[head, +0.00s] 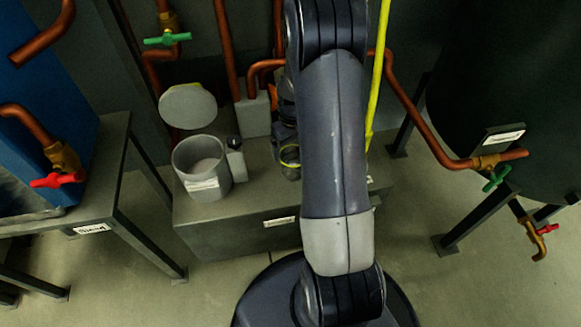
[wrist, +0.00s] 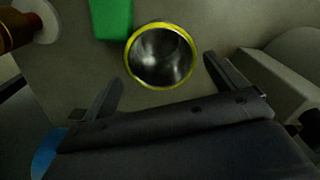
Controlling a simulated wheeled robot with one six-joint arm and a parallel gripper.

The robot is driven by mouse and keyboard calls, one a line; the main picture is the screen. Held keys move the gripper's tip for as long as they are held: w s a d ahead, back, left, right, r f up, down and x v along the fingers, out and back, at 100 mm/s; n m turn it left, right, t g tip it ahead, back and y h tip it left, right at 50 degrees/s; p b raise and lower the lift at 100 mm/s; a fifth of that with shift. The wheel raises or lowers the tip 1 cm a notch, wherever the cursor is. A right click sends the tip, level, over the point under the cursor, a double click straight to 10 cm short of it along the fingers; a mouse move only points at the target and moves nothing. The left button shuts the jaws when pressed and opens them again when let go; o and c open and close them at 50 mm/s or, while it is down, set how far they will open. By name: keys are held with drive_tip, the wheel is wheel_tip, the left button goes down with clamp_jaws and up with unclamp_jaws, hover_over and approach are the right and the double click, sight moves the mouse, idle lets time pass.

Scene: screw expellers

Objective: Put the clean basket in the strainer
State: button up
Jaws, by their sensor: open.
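A round metal basket (wrist: 160,56) with a yellow rim stands on the grey surface in the wrist view, its open mouth facing the camera. In the head view the yellow-rimmed basket (head: 290,155) is partly hidden beside my arm. My gripper (wrist: 164,72) is open and empty, its two fingers pointing towards the basket, one on each side of it. I cannot tell if they touch it. The strainer, a grey cylinder (head: 203,168) with a pale label, stands open at the left of the low bench, with its round lid (head: 187,105) raised behind it.
The low grey bench (head: 240,210) carries these things. A green object (wrist: 110,18) lies close to the basket. A copper pipe (head: 277,65) rises behind. A frame with a blue tank (head: 50,110) stands left, and a dark tank (head: 510,90) right.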

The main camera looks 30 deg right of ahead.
sight(293, 159)
drive_tip(key=shift+f, duration=0.55)
drive_tip(key=f, duration=0.1)
drive_tip(key=f+b, duration=0.1)
drive_tip(key=f, duration=0.1)
drive_tip(key=f+b, duration=0.1)
drive_tip(key=f, duration=0.1)
drive_tip(key=shift+s, duration=0.35)
drive_tip(key=shift+r, duration=0.1)
drive_tip(key=c, duration=1.2)
